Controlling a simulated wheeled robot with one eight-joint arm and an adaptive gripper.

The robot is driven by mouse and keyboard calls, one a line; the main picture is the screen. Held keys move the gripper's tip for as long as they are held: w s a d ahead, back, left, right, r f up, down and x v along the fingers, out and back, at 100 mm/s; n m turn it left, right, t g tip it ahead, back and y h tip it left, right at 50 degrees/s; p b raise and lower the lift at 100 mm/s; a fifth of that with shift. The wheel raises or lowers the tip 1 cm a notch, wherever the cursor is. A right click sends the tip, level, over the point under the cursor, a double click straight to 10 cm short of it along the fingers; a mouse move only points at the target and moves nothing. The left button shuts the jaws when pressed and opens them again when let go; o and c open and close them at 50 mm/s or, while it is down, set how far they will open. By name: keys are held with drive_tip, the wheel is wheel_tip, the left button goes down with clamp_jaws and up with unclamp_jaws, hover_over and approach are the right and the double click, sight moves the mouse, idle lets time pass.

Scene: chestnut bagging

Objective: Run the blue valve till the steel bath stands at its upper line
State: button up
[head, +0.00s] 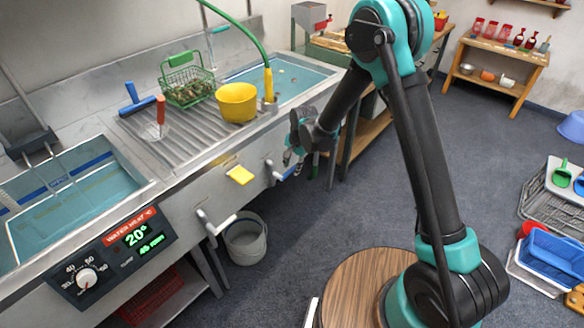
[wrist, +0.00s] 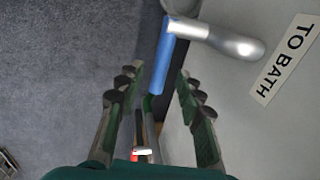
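The blue valve (head: 286,173) is a blue-sleeved lever on the front panel of the steel counter. In the wrist view its blue handle (wrist: 161,66) hangs from a metal arm beside a "TO BATH" label (wrist: 287,58). My gripper (head: 291,158) is at this valve; in the wrist view its fingers (wrist: 160,88) are apart, with the handle in line with the gap and seemingly not gripped. The steel bath (head: 140,178) at the left holds water. A blue band (head: 62,176) runs along its far wall above a yellowish line (head: 50,206); the exact water level is hard to tell.
A white-handled valve (head: 217,226) sits lower left above a grey bucket (head: 246,243). The drainboard holds a green basket (head: 187,84) and yellow bowl (head: 236,101). A heat panel (head: 126,244) reads 20°.

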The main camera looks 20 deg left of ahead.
drive_tip(key=shift+a+f, duration=0.1)
drive_tip(key=shift+f, duration=0.35)
clamp_jaws()
